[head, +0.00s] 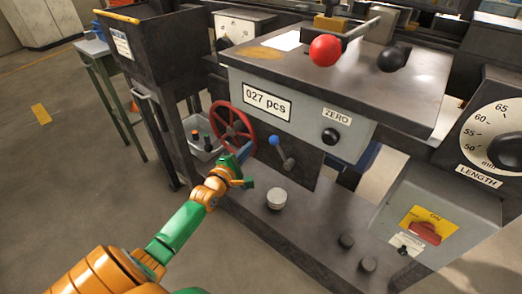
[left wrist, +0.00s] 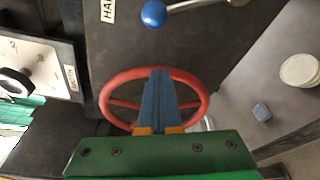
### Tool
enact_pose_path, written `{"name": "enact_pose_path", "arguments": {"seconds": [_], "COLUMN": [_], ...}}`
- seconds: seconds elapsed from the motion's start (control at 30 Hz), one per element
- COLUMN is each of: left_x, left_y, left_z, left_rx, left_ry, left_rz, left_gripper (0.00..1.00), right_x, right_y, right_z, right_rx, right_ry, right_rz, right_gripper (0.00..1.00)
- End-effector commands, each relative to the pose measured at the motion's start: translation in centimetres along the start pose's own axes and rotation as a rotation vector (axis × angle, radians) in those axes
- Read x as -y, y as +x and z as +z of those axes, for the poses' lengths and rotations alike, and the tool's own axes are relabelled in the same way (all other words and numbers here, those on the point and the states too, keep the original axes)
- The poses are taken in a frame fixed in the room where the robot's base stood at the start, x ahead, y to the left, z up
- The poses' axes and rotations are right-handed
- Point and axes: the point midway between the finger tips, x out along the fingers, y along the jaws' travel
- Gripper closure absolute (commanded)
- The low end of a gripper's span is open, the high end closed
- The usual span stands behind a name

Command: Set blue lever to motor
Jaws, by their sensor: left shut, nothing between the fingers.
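The blue lever is a blue ball knob (head: 274,140) on a short metal rod, on the dark front panel under the "027 pcs" box. In the head view its knob points up and left from its pivot. In the left wrist view the knob (left wrist: 154,13) is at the top edge, beside a partly cut-off label reading "HA" (left wrist: 108,10). No motor label is readable. My left gripper (head: 246,151) is shut and empty, just left of and below the knob, apart from it. In the left wrist view its blue-grey fingers (left wrist: 158,72) overlap the red handwheel. My right gripper is out of view.
The red handwheel (head: 252,122) is close behind my left gripper. A grey tray box (head: 200,143) is to its left. A light round knob (head: 277,199) stands on the bed below. A switch box with a red switch (head: 425,232) is at right.

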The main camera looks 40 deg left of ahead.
Motion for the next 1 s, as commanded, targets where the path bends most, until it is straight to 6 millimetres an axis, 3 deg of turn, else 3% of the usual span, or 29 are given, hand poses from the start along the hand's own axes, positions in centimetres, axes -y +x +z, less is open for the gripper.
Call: {"name": "enact_pose_path", "arguments": {"seconds": [0.03,0.1,0.3,1.0], "left_x": [0.0,-0.3,-0.1,-0.2], "left_y": [0.8,0.9,1.3,1.2], "left_z": [0.3,1.8,3.7,4.4], "left_rx": [0.001,0.001,0.0,-0.001], "left_ry": [-0.003,-0.006,-0.002,0.054], "left_rz": [0.003,0.001,0.0,0.013], "left_gripper": [1.0,1.0,1.0,1.0], "right_x": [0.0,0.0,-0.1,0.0], "right_y": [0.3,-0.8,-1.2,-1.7], "right_z": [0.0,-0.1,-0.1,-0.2], "right_rx": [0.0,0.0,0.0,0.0], "right_ry": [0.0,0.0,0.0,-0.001], "right_rz": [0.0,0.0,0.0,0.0], "right_gripper": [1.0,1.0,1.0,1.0]}}
